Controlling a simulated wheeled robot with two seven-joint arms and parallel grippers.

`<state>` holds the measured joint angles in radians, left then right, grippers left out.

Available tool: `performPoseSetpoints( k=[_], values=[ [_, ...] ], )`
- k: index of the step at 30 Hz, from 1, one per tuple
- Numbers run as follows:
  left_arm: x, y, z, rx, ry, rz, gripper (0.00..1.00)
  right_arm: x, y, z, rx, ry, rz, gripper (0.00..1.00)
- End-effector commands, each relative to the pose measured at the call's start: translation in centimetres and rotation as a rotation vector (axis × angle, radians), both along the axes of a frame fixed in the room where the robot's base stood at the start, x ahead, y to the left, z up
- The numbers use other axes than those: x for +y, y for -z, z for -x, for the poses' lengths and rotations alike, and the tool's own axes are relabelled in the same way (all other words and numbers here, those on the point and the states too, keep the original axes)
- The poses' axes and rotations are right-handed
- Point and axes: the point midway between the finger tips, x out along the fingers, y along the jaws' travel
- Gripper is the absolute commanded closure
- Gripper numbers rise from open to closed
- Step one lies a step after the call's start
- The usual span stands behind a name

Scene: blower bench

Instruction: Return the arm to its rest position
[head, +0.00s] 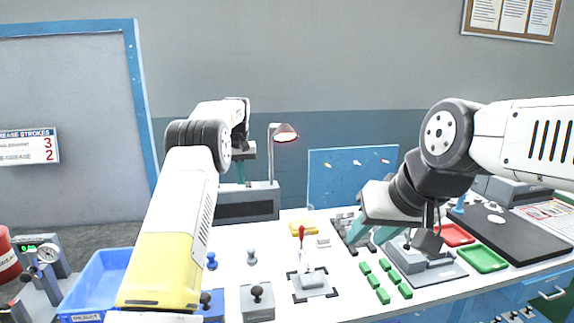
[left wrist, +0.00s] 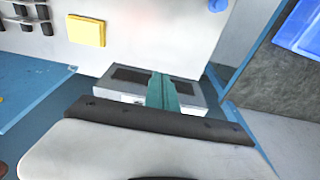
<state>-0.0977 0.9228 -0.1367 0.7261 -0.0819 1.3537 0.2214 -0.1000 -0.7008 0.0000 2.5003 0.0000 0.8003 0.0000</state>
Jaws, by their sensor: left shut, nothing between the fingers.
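My left arm (head: 185,220) reaches up from the bottom of the head view and bends away at its dark elbow joint. Its gripper (head: 241,172) is raised near the grey box with the lamp at the back of the bench. In the left wrist view the teal fingers (left wrist: 160,92) lie together with nothing between them. My right arm (head: 460,140) comes in from the right. Its gripper (head: 366,240) points down over the bench, with its teal fingers apart and nothing visible between them. The right gripper is near a grey fixture and small green blocks.
The white bench (head: 235,245) holds a red-handled lever device (head: 310,283), green blocks (head: 376,281), a yellow block (head: 303,228), red and green trays (head: 482,258) and a grey fixture (head: 425,265). A blue bin (head: 95,285) stands at left. A blue pegboard (head: 350,170) stands behind.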

Motion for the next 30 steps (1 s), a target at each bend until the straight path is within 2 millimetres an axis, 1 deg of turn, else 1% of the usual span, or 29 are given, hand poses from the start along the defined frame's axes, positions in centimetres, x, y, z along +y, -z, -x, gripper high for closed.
performPoseSetpoints(
  k=[1,8,11,14,19,20,23,24,26,27,29,30],
  values=[
    [0.1,-0.7,0.2,-0.009,0.001,0.003,1.0,0.0,0.0,0.0,0.0,0.0,0.0,0.64],
    [0.3,-2.7,1.4,-0.024,0.008,0.016,1.0,0.0,0.0,0.0,0.0,0.0,0.0,0.64],
    [0.5,-4.0,2.2,-0.034,0.012,0.024,1.0,0.0,0.0,0.0,0.0,0.0,0.0,0.64],
    [0.7,-5.4,3.3,-0.047,0.017,0.033,1.0,0.0,0.0,0.0,0.0,0.0,0.0,0.64],
    [0.9,-8.4,6.0,-0.076,0.033,0.054,1.0,0.0,0.0,0.0,0.0,0.0,0.0,0.64],
    [1.0,-9.1,6.6,-0.083,0.036,0.058,1.0,0.0,0.0,0.0,0.0,0.0,0.0,0.64],
    [1.1,-11.4,9.5,-0.11,0.052,0.075,1.0,0.0,0.0,0.0,0.0,0.0,0.0,0.64],
    [1.1,-12.4,10.9,-0.124,0.059,0.082,1.0,0.0,0.0,0.0,0.0,0.0,0.0,0.64],
    [1.1,-13.7,13.4,-0.144,0.074,0.094,1.0,0.0,0.0,0.0,0.001,0.0,0.0,0.64],
    [1.0,-14.5,15.1,-0.159,0.082,0.102,1.0,0.0,0.0,0.0,0.0,0.0,0.0,0.64],
    [0.9,-15.5,17.8,-0.182,0.097,0.111,1.0,0.0,0.0,0.0,0.0,0.0,0.0,0.64],
    [0.8,-16.0,19.6,-0.196,0.108,0.117,1.0,0.0,0.0,0.0,0.0,0.0,0.0,0.64]
  ],
)
